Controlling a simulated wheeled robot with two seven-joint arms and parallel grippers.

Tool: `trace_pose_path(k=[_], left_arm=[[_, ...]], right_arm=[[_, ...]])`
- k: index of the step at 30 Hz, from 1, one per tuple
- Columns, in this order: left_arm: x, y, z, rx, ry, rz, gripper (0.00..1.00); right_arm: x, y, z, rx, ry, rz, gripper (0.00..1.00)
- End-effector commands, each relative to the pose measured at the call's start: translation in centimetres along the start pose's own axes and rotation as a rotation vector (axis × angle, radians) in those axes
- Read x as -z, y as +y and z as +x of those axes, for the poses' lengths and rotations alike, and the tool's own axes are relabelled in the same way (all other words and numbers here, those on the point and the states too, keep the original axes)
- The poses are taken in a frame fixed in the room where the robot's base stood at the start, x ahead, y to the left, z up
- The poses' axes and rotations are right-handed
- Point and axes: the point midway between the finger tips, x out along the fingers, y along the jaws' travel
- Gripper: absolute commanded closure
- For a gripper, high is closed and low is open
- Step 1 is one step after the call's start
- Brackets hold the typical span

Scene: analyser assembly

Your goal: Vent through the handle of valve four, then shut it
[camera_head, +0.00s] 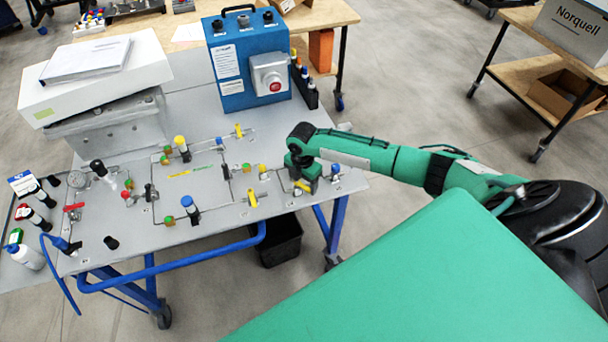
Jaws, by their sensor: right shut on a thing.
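A grey panel table (215,225) carries thin tube lines with several valves. My right gripper (305,181) comes in from the right and points down at the panel's right end. It is shut on a yellow valve handle (303,187), mostly hidden by the fingers. Another yellow handle (252,198) stands to its left, with a small yellow one (263,172) above that and one farther back (239,131). A red handle (73,207) is at the far left. Valve numbers are too small to read. My left gripper is not in view.
A blue case (238,95) with a red-button box (271,74) stands at the back. Blue-capped fittings (190,208) and yellow-capped ones (182,146) rise from the panel. Bottles (25,256) stand at the left edge.

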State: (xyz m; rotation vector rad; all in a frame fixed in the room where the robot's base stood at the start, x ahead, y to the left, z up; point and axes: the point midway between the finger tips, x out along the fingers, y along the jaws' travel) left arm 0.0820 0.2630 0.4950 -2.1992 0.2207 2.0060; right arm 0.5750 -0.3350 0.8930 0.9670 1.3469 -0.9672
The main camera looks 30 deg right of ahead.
Motion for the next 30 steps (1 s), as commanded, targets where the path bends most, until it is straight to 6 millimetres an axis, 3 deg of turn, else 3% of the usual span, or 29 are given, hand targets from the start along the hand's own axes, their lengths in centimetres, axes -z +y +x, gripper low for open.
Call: trace_pose_path(k=[15,30], left_arm=[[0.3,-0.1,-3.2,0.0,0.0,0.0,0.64],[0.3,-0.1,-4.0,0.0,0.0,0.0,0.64]], right_arm=[[0.9,0.3,-0.4,-0.002,-0.001,0.427,0.57],[1.2,0.5,-0.2,-0.003,-0.002,0.576,0.57]])
